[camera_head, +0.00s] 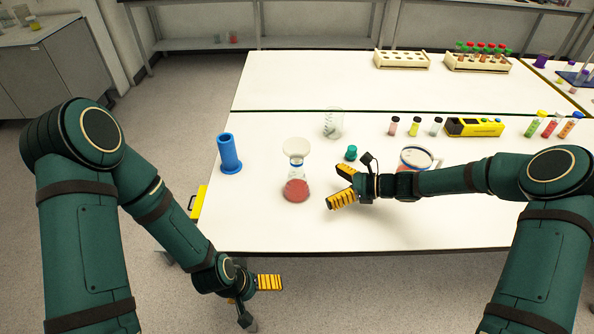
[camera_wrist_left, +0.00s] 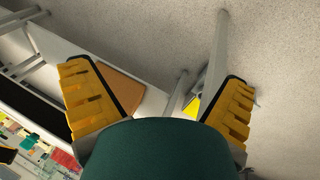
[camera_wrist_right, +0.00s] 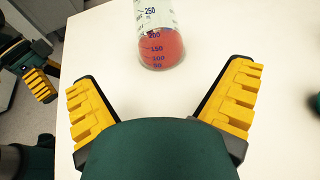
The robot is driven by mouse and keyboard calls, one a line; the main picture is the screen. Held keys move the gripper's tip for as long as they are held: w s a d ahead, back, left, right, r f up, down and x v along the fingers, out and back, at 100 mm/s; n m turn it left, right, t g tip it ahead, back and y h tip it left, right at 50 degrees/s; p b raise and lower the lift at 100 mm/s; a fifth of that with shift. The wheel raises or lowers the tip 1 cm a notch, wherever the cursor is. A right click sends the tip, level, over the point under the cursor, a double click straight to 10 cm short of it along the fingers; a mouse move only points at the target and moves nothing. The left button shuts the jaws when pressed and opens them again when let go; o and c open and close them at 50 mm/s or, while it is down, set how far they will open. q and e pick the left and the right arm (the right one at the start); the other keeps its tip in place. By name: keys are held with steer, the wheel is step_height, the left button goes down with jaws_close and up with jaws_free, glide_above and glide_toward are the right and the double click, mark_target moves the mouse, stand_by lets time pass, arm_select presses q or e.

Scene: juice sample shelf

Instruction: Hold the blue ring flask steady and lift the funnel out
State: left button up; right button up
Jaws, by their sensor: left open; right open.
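A conical flask (camera_head: 296,189) with red liquid stands upright on the white table, left of my right gripper. A pale funnel (camera_head: 296,148) sits in its mouth, with a bluish band around the neck below it. In the right wrist view the graduated flask (camera_wrist_right: 160,47) is ahead of the fingers, apart from them; its top and the funnel are out of frame. My right gripper (camera_head: 337,186) is open and empty over the table, pointing at the flask. My left gripper (camera_head: 260,299) is open and empty, low in front of the table's front edge.
A blue cylinder (camera_head: 229,157) stands at the table's left edge. A clear beaker (camera_head: 333,124) and a teal cap (camera_head: 351,153) are behind the flask. A glass vessel (camera_head: 417,157) is partly hidden by my right arm. Vials, a yellow device (camera_head: 474,127) and racks stand further right and back.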

mark_target(308, 186)
steer(key=b+x, duration=0.3)
steer(key=x, duration=0.4)
steer(key=shift+a+f, duration=0.2)
arm_select(q)
steer(key=shift+s+d+f+b, duration=0.15)
steer(key=shift+s+f, duration=0.25)
steer(key=shift+f, duration=0.55)
steer(key=shift+s+a+f+b, duration=0.1)
steer(key=shift+s+f+b, duration=0.2)
steer(key=shift+f, duration=0.65)
arm_select(e)
steer(key=shift+x, duration=1.05)
steer(key=shift+r, duration=0.1)
